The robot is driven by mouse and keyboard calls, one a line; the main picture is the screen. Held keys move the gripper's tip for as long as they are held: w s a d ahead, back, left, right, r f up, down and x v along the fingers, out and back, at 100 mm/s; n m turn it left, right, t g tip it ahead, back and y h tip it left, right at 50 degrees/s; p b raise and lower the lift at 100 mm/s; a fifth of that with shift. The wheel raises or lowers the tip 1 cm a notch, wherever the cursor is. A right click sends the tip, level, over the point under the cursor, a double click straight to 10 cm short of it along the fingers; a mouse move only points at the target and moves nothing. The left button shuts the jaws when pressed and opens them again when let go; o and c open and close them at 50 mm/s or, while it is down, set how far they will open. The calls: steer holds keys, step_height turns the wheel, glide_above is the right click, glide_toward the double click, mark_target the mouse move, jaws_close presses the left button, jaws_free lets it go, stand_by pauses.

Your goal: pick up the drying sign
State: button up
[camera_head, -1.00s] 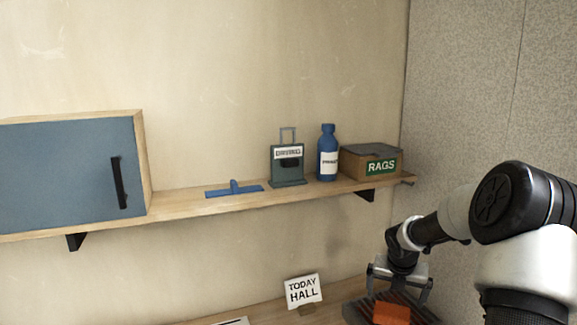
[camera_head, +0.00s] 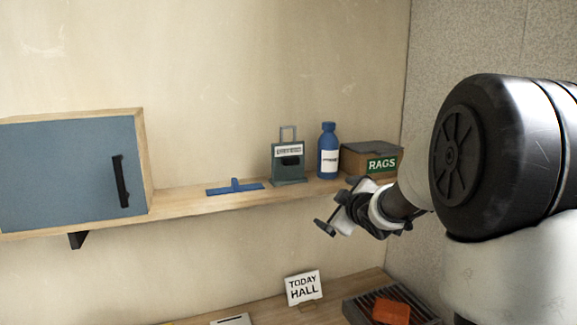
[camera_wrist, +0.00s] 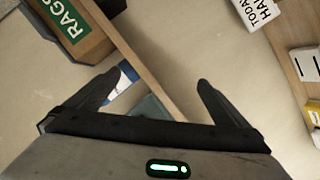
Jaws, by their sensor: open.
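The drying sign (camera_head: 288,163) is a dark green-grey stand with a white label, its small print hard to read, and a thin handle on top. It stands upright on the wall shelf, left of a blue bottle. My gripper (camera_head: 338,205) is open and empty, in front of the shelf, lower than and to the right of the sign in the head view. In the wrist view, my gripper (camera_wrist: 160,80) has its fingers spread. A grey-green piece, apparently the sign (camera_wrist: 152,108), shows partly between them, its lower part hidden by the gripper body.
The shelf (camera_head: 190,205) also holds a blue squeegee-like tool (camera_head: 235,187), the blue bottle (camera_head: 328,150), a RAGS box (camera_head: 370,158) close on the right, and a blue-doored cabinet (camera_head: 70,175). Below, a table carries a TODAY HALL card (camera_head: 303,288) and an orange block (camera_head: 391,311) on a slatted tray.

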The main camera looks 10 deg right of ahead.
steer(key=s+a+r+m+t+y, duration=0.35)
steer(key=a+r+m, duration=0.35)
steer(key=r, duration=0.4)
steer(key=p, duration=0.1)
glide_toward(289, 149)
steer(key=w, duration=0.2)
steer(key=w+a, duration=0.1)
steer(key=w, duration=0.2)
steer(key=shift+w+a, duration=0.2)
steer(key=w, duration=0.2)
steer(key=w+p, duration=0.1)
steer(key=w, duration=0.1)
steer(key=shift+w+a, duration=0.2)
steer(key=shift+w, duration=0.2)
steer(key=c, duration=1.2)
